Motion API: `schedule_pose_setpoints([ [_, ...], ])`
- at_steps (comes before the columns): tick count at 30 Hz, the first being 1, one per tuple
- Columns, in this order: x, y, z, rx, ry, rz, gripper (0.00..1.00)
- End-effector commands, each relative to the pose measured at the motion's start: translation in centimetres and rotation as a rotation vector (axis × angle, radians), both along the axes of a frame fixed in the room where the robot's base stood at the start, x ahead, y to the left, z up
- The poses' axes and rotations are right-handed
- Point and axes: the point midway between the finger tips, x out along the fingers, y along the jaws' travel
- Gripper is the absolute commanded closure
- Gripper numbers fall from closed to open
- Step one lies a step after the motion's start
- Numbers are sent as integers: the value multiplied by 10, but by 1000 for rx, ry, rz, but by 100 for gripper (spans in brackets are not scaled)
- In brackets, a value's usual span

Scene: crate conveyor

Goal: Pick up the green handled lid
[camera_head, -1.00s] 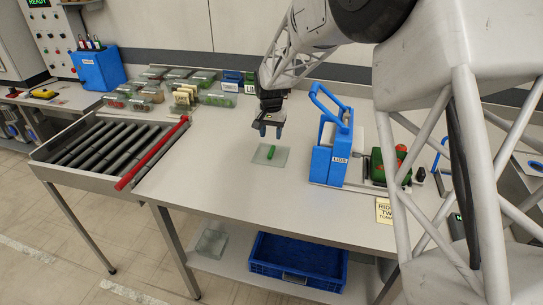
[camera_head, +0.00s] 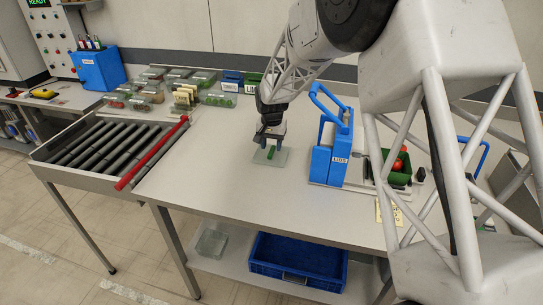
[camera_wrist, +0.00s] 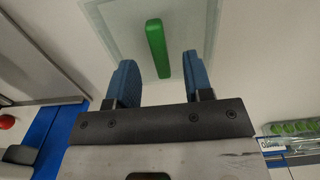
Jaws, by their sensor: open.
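The lid (camera_head: 281,159) is a flat, clear, greenish plate lying on the table, with a green bar handle (camera_head: 271,152) on top. In the wrist view the lid (camera_wrist: 205,15) is at the top, and its handle (camera_wrist: 157,47) stands between and slightly beyond my fingers. My gripper (camera_head: 268,142) is just above the lid in the head view and hides part of it. In the wrist view my gripper (camera_wrist: 160,75) is open, with blue fingers on either side of the handle's near end. I see a gap on both sides of the handle.
Several clear containers (camera_head: 150,92) stand at the back left. A roller conveyor (camera_head: 105,150) with a red bar (camera_head: 150,155) is left. The table front is clear.

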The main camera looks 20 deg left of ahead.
Motion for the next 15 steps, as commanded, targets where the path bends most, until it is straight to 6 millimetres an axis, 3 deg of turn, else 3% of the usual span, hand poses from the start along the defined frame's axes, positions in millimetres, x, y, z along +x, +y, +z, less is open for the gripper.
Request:
schedule_pose_setpoints([
  [6, 0, 0, -20, 0, 0, 0, 53],
  [15, 0, 0, -23, 0, 0, 0, 53],
])
